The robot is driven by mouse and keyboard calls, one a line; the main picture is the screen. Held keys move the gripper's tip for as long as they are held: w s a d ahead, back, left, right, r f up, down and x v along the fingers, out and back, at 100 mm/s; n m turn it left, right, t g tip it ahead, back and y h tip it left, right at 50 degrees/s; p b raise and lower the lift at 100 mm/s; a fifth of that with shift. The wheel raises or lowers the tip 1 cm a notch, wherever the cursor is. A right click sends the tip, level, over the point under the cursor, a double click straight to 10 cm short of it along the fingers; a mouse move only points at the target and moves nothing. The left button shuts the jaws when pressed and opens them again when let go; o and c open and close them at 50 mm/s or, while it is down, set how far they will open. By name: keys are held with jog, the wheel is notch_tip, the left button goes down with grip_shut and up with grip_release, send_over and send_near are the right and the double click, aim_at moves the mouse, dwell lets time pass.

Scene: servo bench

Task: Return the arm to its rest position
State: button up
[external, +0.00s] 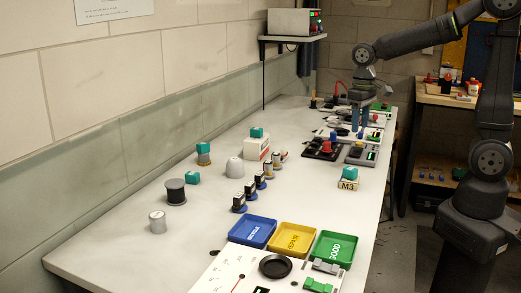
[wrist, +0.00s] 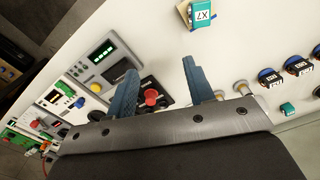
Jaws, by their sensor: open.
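My gripper (external: 363,118) hangs above the far half of the white bench (external: 130,245) in the external view, fingers pointing down. In the wrist view its two blue fingers (wrist: 160,88) stand wide apart with nothing held between them. A black device with a red knob (wrist: 151,96) shows below and between the fingers. My dark arm reaches in from the right of the external view, and its base is beside the bench.
Blue (external: 252,231), yellow (external: 293,238) and green (external: 334,249) trays sit at the near end. Several servos (external: 250,190) stand mid-bench. A wall shelf (external: 293,38) holds a box.

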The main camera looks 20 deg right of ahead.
jog(key=w+a+f+n, duration=0.1)
jog(key=a, duration=1.6)
jog(key=w+a+f+n, duration=0.1)
jog(key=w+a+n, duration=0.1)
jog(key=a, duration=1.5)
jog(key=shift+w+a, duration=0.1)
